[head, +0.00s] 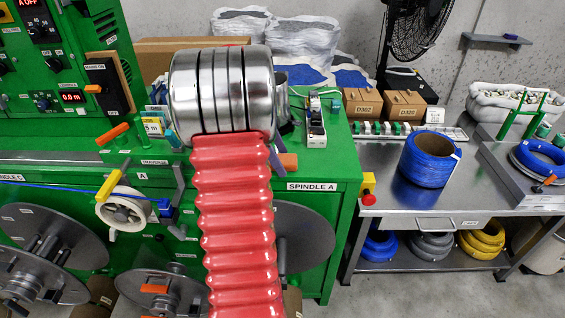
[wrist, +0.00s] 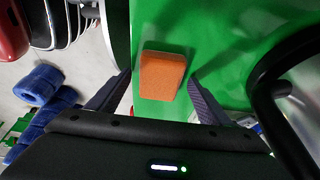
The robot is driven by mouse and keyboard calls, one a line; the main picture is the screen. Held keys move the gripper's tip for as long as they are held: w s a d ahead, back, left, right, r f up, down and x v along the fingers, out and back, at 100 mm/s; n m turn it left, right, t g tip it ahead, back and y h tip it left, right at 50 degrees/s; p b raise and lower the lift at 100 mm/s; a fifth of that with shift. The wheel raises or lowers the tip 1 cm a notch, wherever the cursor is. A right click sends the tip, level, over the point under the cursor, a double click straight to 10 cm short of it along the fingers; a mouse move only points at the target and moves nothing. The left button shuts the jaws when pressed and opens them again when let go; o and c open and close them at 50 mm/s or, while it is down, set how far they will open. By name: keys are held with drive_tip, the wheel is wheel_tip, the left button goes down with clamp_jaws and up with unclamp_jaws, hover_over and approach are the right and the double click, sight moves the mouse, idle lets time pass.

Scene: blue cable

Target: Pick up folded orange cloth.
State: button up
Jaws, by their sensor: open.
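The folded orange cloth (wrist: 162,75) lies on the green machine top in the wrist view, close to the edge of that surface. My gripper (wrist: 160,92) is open, with one dark finger to the left of the cloth and one to the right. The cloth shows between the fingertips; I cannot tell how far above it they are. In the head view a small part of the orange cloth (head: 289,162) shows at the right of my red arm sleeve.
A power strip (head: 315,122) stands on the green machine top (head: 335,165) to the right of the cloth. A dark curved bar (wrist: 268,85) is close to the right finger in the wrist view. A steel table (head: 385,190) with a blue cable spool (head: 428,160) stands further right.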

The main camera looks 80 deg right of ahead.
drive_tip(key=shift+c, duration=0.2)
drive_tip(key=c, duration=1.1)
